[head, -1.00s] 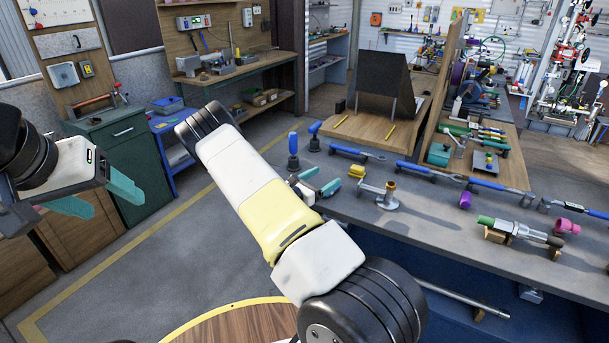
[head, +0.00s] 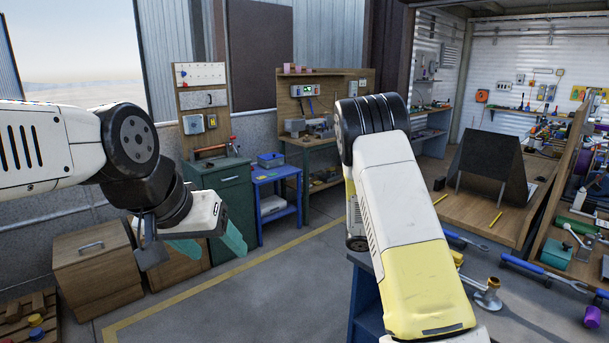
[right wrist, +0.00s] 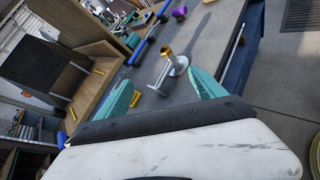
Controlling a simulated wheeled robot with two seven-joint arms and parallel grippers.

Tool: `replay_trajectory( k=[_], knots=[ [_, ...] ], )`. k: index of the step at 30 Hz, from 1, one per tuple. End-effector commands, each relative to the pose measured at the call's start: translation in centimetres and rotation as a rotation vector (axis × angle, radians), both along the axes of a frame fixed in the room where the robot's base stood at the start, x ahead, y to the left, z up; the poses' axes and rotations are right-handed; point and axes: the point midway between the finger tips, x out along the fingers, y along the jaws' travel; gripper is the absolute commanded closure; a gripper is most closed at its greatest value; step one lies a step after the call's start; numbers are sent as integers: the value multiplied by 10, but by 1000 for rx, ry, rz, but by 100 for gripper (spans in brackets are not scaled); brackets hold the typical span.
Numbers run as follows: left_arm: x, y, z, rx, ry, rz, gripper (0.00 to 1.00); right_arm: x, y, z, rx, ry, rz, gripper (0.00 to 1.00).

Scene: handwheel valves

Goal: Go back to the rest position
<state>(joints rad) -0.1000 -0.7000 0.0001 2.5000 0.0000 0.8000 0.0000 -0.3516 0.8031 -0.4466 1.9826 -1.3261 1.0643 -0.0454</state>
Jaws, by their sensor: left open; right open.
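My left gripper (head: 212,245), with teal fingers, is open and empty at the left of the head view, in the air in front of the cabinets. My right arm (head: 400,200) reaches across the middle of the head view and hides its own gripper there. In the right wrist view my right gripper (right wrist: 165,95) is open, its teal fingers apart with nothing between them. A small metal valve stand with a brass top (right wrist: 167,52) stands on the bench beyond the fingertips. It also shows at the right of the head view (head: 490,292).
The grey workbench (head: 510,325) with blue-handled tools (head: 540,270) is at the right. A dark panel (head: 492,168) stands on a wooden board. A green cabinet (head: 225,200) and a blue cart (head: 277,205) stand at the back left. The floor (head: 260,300) between is open.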

Motion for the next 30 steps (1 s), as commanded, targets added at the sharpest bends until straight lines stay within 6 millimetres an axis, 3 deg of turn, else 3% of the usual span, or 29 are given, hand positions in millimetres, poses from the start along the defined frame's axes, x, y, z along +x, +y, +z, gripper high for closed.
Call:
replay_trajectory(
  k=[3, 9, 24, 30],
  knots=[
    [0, 0, 0, 0, 0, 0, 35, -33, 13, 23, 182, -124, -143, 20],
    [0, 0, 0, 0, 0, 0, 35, -81, 50, 57, 478, -316, -347, 20],
    [0, 0, 0, 0, 0, 0, 35, -180, 171, 163, 1189, -771, -676, 20],
    [0, 0, 0, 0, 0, 0, 35, -212, 210, 198, 1410, -910, -736, 20]
  ],
)
